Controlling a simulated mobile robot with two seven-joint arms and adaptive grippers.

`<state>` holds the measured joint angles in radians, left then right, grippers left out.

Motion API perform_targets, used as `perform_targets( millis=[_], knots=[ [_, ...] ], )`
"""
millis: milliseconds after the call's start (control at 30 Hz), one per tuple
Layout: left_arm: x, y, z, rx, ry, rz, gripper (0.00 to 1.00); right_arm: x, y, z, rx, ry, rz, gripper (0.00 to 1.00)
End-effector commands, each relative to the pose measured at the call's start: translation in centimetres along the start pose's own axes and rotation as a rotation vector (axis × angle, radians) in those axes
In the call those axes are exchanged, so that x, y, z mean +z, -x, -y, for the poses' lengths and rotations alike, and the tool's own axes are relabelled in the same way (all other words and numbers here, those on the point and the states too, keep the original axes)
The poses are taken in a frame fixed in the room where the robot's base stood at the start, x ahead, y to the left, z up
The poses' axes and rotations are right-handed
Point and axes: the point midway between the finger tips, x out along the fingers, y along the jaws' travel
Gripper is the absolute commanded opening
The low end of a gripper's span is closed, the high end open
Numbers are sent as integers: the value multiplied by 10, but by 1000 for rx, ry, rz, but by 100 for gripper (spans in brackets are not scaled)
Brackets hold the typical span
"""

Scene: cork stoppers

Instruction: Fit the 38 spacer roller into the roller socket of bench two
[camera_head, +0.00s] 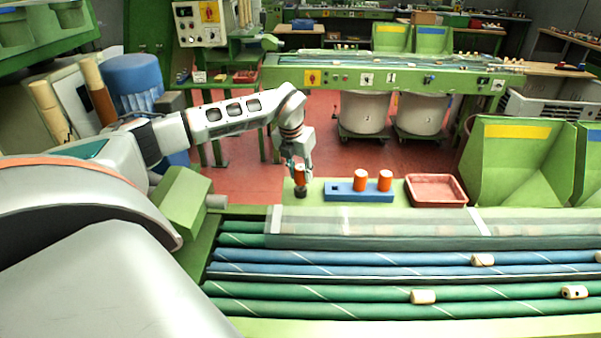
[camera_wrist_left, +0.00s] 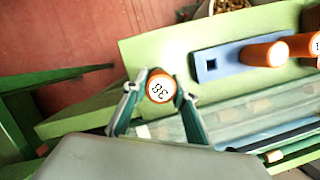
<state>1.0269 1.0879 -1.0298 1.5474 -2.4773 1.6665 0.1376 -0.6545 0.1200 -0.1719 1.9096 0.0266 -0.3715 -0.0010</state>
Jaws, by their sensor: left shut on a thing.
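My left gripper (camera_head: 301,166) is shut on the orange 38 spacer roller (camera_head: 301,175). In the left wrist view the gripper (camera_wrist_left: 158,92) has a finger on each side of the roller (camera_wrist_left: 160,86), whose white end face reads 38. The roller looks about upright, left of the blue socket block (camera_head: 346,196) and apart from it. Whether its lower end touches the bench is unclear. Two other orange rollers (camera_head: 360,180) (camera_head: 385,180) stand on the block. My right gripper is out of view.
A red tray (camera_head: 436,203) lies right of the block on the green bench top (camera_head: 315,200). Blue and green long rollers (camera_head: 330,257) with several pale corks run along the front. A green bin (camera_head: 515,165) stands at the right.

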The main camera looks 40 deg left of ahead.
Motion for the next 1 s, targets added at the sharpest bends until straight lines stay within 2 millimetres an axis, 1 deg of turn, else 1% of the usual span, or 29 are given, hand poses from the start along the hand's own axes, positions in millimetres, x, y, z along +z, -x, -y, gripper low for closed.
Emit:
perform_targets(
  millis=[1000],
  knots=[
    [-4, -14, 0, 0, 0, 0, 4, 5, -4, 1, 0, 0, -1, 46]
  ],
)
